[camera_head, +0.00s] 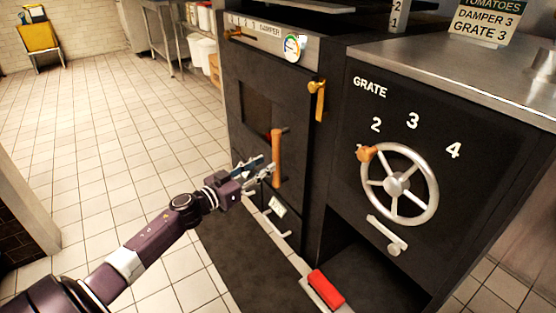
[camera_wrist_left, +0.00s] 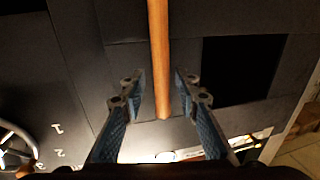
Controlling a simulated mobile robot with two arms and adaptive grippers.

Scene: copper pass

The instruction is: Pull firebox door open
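The firebox door (camera_head: 245,135) is a dark panel on the front of the black oven and looks shut. Its upright wooden handle (camera_head: 277,158) stands out from the panel; it also shows in the left wrist view (camera_wrist_left: 158,60). My left gripper (camera_head: 267,168) is at the lower part of the handle. In the left wrist view its two fingers (camera_wrist_left: 158,88) are open, one on each side of the handle's lower end, with a gap on both sides. My right gripper is in neither view.
A brass latch-like lever (camera_head: 317,98) is right of the door. The grate wheel (camera_head: 397,184) is on the black cabinet at right. A red block (camera_head: 326,289) lies low in front. Tiled floor (camera_head: 110,125) is open at left.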

